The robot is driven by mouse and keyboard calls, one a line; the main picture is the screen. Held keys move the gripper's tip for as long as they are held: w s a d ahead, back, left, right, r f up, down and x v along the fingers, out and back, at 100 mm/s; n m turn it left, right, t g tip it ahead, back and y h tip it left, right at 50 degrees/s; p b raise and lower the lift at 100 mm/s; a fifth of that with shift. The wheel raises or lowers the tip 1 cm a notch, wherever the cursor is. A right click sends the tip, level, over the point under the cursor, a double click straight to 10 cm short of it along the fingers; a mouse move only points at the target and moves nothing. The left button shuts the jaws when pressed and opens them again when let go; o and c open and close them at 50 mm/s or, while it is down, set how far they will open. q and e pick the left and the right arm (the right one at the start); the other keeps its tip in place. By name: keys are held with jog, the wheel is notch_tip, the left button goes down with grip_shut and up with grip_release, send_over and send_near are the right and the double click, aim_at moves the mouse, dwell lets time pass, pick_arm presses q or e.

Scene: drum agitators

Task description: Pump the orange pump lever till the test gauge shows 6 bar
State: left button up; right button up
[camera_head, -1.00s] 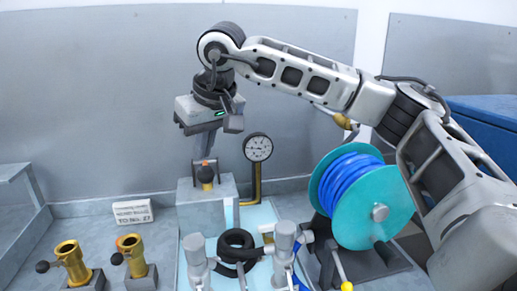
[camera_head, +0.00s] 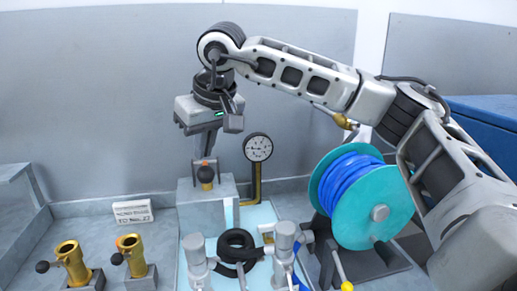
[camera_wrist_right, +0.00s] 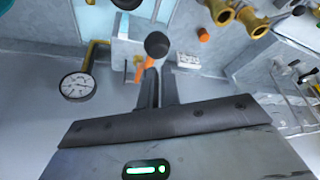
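The orange pump lever (camera_head: 205,163) with its dark knob (camera_head: 207,174) stands on a grey block (camera_head: 204,211) at the back. In the right wrist view the orange lever (camera_wrist_right: 140,70) shows beside the fingertips, its black knob (camera_wrist_right: 157,44) just beyond them. My right gripper (camera_head: 205,157) reaches down to the lever from above. Its fingers (camera_wrist_right: 160,75) are close together; contact with the lever is unclear. The round test gauge (camera_head: 258,147) stands right of the block; it also shows in the wrist view (camera_wrist_right: 77,86). Its reading is too small to tell. My left gripper is not in view.
A teal reel with blue hose (camera_head: 372,215) stands at the right, below my right arm. Two brass fittings (camera_head: 70,261) (camera_head: 131,254) stand at the front left by a small sign (camera_head: 132,211). Black rings (camera_head: 237,245) and grey valves lie in front of the block.

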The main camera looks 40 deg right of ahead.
jog(key=shift+o, duration=0.2)
